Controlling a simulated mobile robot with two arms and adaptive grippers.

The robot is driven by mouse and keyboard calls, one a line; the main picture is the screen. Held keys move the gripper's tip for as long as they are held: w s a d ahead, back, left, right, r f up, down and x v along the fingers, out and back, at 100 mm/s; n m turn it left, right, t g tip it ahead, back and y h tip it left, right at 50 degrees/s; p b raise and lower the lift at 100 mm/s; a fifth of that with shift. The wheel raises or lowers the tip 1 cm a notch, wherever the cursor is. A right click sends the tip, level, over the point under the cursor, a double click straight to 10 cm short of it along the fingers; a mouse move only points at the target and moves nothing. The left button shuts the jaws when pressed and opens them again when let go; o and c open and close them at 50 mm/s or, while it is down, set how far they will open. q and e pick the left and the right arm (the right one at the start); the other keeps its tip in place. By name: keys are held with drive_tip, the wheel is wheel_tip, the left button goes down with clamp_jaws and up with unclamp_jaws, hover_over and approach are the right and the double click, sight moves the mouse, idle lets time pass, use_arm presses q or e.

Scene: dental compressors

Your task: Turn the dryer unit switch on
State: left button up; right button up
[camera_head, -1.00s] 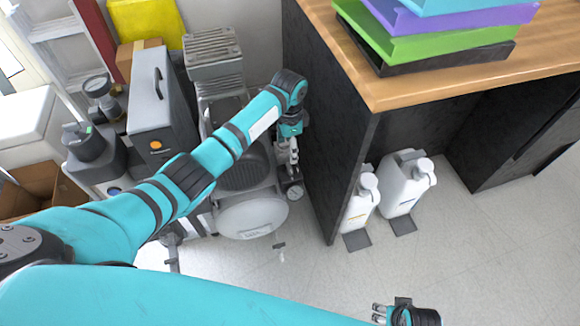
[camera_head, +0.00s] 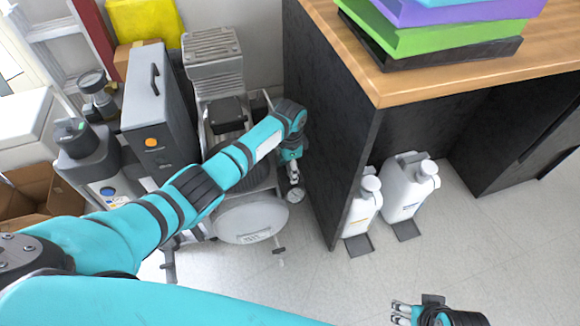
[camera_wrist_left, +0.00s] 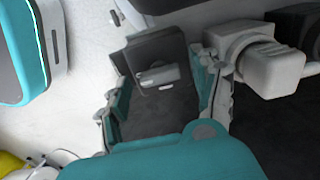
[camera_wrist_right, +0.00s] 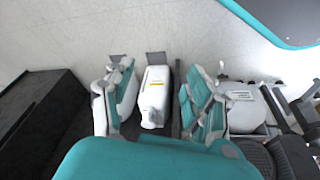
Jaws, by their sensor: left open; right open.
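The compressor (camera_head: 252,215), with a grey motor block and a round pale tank, stands on the floor left of the desk. A tall grey cabinet unit (camera_head: 147,100) with a round orange mark stands beside it; I cannot tell for sure which is the dryer unit. My left gripper (camera_head: 291,172) is at the compressor's right side, near a gauge (camera_head: 296,195). In the left wrist view, its open fingers (camera_wrist_left: 160,88) flank a dark box (camera_wrist_left: 178,48) with a light grey lever-like part (camera_wrist_left: 158,77); contact is unclear. My right gripper (camera_head: 400,313) is open and empty, low at the right.
The desk's dark side panel (camera_head: 335,140) stands close to the right of my left gripper. White bottles (camera_head: 408,190) stand under the desk. Trays (camera_head: 430,45) are stacked on top. A cardboard box (camera_head: 30,190) is at the left. Floor at front right is clear.

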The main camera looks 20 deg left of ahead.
use_arm(q)
drive_tip(key=shift+c, duration=0.5)
drive_tip(key=c, duration=1.1)
drive_tip(key=shift+o, duration=0.2)
drive_tip(key=n+p, duration=0.3)
drive_tip(key=shift+r, duration=0.2)
drive_tip(key=n+p, duration=0.2)
drive_tip(key=n, duration=0.4)
drive_tip(key=shift+f+n+p, duration=0.1)
drive_tip(key=shift+n+p, duration=0.25)
drive_tip(key=shift+n, duration=0.05)
drive_tip(key=n, duration=0.3)
drive_tip(key=shift+n+p, duration=0.3)
drive_tip(key=shift+n, duration=2.3)
use_arm(e)
drive_tip(key=s+f, duration=0.3)
drive_tip(key=f, duration=0.7)
drive_tip(key=s+f+g, duration=0.1)
drive_tip(key=s+f, duration=0.2)
drive_tip(key=f, duration=0.8)
drive_tip(key=shift+d+f, duration=0.25)
drive_tip(key=shift+d, duration=0.1)
use_arm(q)
drive_tip(key=shift+f, duration=0.1)
